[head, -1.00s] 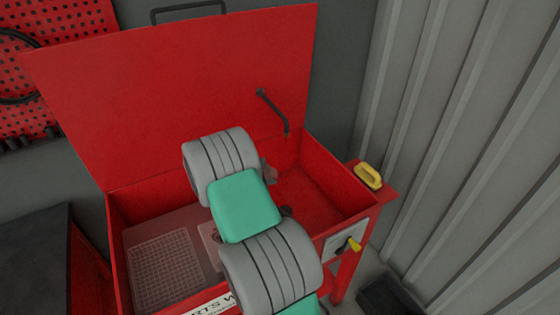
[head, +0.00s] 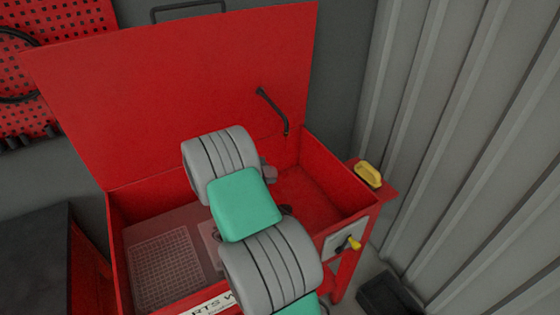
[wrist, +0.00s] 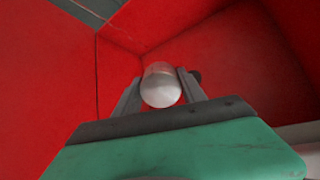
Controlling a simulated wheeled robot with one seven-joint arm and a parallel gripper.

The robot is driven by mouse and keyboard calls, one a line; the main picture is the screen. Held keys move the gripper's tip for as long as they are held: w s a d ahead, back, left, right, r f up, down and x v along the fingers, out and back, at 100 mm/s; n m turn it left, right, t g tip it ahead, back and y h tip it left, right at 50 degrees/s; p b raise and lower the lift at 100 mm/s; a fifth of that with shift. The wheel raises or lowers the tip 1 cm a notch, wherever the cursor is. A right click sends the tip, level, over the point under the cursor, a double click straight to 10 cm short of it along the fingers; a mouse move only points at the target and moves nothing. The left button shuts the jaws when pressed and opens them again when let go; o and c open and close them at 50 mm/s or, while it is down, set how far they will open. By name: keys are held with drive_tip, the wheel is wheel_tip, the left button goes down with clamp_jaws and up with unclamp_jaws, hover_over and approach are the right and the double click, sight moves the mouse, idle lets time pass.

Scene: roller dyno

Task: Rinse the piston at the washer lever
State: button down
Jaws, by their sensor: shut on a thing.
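My gripper (wrist: 160,92) is shut on the piston (wrist: 161,86), a pale, shiny round piece that shows between the two grey fingers in the wrist view. Red washer walls lie behind it. In the head view my arm covers most of the gripper, and I cannot make out the piston there. The red parts washer (head: 339,170) stands with its lid up. The washer lever (head: 352,243) has a yellow grip and sits on a pale plate at the washer's front right. A dark spout (head: 272,110) hangs from the lid above the basin.
A wire grid (head: 165,268) lies in the left part of the basin. A yellow-handled item (head: 369,175) rests on the right side shelf. A grey corrugated wall (head: 450,140) stands close on the right. A dark-topped bench (head: 35,255) is at left.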

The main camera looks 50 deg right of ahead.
sight(265, 173)
drive_tip(key=shift+p+v, duration=1.25)
drive_tip(key=shift+v, duration=2)
drive_tip(key=shift+f, duration=0.1)
